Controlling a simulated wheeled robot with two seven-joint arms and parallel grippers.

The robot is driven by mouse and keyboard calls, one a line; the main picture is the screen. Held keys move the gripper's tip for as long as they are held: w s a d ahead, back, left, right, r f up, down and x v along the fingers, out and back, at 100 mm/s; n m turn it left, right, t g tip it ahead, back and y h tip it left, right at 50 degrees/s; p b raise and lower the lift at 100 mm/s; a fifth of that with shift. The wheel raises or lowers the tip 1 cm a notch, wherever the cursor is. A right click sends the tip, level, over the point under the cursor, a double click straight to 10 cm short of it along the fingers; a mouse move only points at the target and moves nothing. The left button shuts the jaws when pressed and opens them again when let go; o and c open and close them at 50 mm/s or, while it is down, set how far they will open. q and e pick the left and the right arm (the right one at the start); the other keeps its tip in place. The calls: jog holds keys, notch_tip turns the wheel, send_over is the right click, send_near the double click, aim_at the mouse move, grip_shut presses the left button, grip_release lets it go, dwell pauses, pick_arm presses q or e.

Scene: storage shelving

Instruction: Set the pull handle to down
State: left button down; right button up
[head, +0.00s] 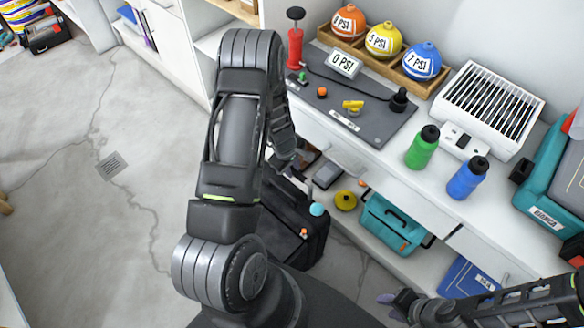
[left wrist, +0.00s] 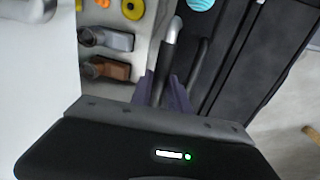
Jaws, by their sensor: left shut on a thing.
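The black suitcase (head: 312,238) stands on the floor beside the bench, below my left arm. It also fills the upper right of the left wrist view (left wrist: 232,62). My left gripper (left wrist: 163,92) is shut on this bar. In the head view my left gripper (head: 292,160) is partly hidden by its own wrist, and the handle cannot be made out. My right gripper (head: 388,299) is low at the right, away from the suitcase; its jaws are unclear.
The white bench (head: 400,170) carries a pump, coloured balls, a green bottle (head: 422,148), a blue bottle (head: 467,178) and a white rack. A teal toolbox (head: 392,222) sits on the shelf below. Open concrete floor (head: 70,200) lies to the left.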

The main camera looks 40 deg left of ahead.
pick_arm(q)
notch_tip(320, 180, down, 5)
jog(key=b, duration=0.4)
jog(key=shift+r, duration=0.25)
jog(key=c, duration=1.3)
grip_release()
jog(key=shift+o, duration=0.2)
notch_tip(320, 180, up, 8)
jog(key=s, duration=0.1)
jog(key=shift+s+f+p, duration=0.25)
jog(key=shift+p, duration=0.15)
jog(key=shift+a, duration=0.1)
